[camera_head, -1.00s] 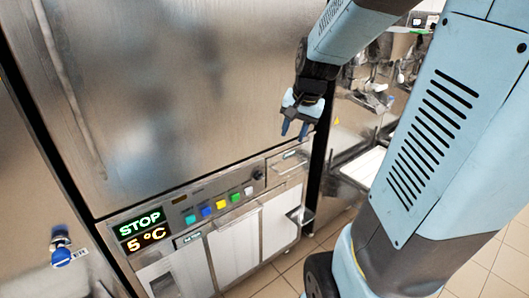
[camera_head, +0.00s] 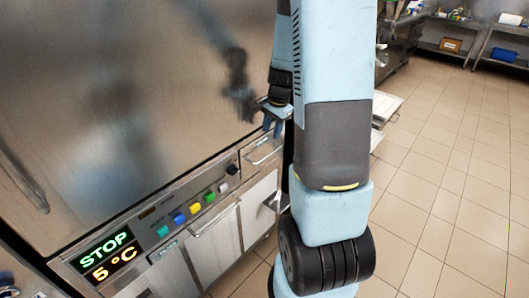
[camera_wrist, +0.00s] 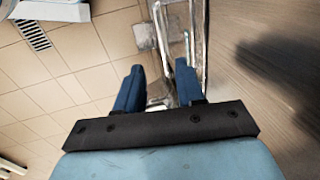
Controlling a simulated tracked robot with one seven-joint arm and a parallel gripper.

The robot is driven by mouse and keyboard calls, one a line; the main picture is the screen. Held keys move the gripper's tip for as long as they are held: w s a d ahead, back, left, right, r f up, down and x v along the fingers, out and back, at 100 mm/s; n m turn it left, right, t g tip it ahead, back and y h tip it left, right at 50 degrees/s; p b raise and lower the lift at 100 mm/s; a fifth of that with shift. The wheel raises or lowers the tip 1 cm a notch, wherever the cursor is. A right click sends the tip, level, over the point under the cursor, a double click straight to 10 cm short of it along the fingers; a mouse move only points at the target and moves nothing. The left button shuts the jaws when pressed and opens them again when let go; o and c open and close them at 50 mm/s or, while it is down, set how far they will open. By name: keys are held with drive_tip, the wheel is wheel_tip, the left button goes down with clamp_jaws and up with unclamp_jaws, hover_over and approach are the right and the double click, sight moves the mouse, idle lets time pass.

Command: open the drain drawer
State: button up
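A small drawer front with a bar handle (camera_head: 264,156) sits at the right end of the freezer's control panel; it looks like the drain drawer and appears shut. My gripper (camera_head: 273,124) is just above it and a little to the right, fingers pointing down, partly hidden by my arm. In the wrist view my gripper (camera_wrist: 157,84) is open, with two blue fingers apart. Shiny metal parts of the freezer front (camera_wrist: 197,50) show beside and beyond the right finger. I cannot tell whether anything touches the fingers; nothing is held.
The steel batch freezer (camera_head: 150,100) fills the left, with a lit STOP 5 °C display (camera_head: 106,256) and coloured buttons. White lower doors (camera_head: 212,245) stand below the panel. Tiled floor (camera_head: 440,190) is clear to the right. A floor drain grate (camera_wrist: 33,35) shows in the wrist view.

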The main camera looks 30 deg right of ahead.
sight(265, 157)
drive_tip(key=f, duration=0.4)
drive_tip(key=w+a+f, duration=0.1)
drive_tip(key=f, duration=0.3)
drive_tip(key=w+f, duration=0.1)
drive_tip(key=f, duration=0.3)
drive_tip(key=shift+w+a, duration=0.1)
drive_tip(key=shift+a, duration=0.15)
drive_tip(key=shift+c, duration=0.4)
drive_tip(key=c, duration=0.6)
clamp_jaws()
drive_tip(key=shift+w, duration=0.1)
